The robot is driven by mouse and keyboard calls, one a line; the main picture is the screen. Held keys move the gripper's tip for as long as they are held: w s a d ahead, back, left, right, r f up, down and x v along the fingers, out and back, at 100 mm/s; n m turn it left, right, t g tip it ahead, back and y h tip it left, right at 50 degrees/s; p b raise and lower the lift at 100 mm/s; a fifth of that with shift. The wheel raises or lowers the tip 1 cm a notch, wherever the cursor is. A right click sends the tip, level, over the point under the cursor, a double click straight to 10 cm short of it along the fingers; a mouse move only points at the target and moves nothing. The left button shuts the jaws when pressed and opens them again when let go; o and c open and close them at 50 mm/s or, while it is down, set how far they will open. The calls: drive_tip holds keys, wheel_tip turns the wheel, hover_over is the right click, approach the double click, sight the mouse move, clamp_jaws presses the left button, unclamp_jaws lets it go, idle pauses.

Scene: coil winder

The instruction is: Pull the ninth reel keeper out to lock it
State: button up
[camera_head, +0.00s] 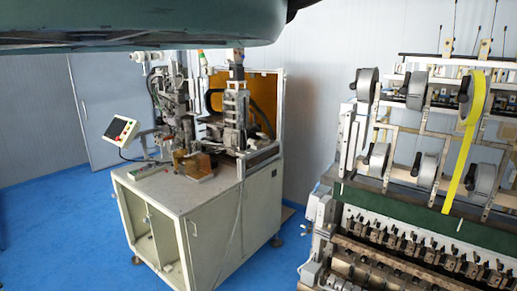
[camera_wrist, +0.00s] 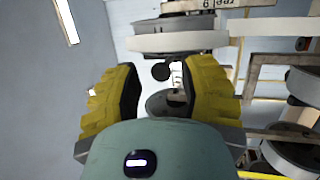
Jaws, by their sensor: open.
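In the wrist view my gripper (camera_wrist: 159,70) is open, its two yellow ribbed fingers apart. A small dark round knob (camera_wrist: 160,72), which looks like a reel keeper, shows between the fingertips; I cannot tell how far ahead it is, and no contact shows. A grey reel (camera_wrist: 178,42) lies edge-on just beyond it. A label plate (camera_wrist: 205,5) above is upside down and seems to read "reel 9". A dark rounded part (camera_wrist: 165,102) is partly hidden behind my gripper's teal body. My gripper is not in the head view.
The reel rack (camera_head: 404,121) stands at the right in the head view, with several grey reels and a yellow strip (camera_head: 463,155). Other reels (camera_wrist: 295,152) and frame bars are close on the right in the wrist view. A machine cabinet (camera_head: 210,215) stands left; blue floor (camera_head: 60,215) is clear.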

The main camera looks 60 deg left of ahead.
drive_tip(key=s+b, duration=0.1)
drive_tip(key=s, duration=0.6)
drive_tip(key=shift+d, duration=0.2)
idle(0.4)
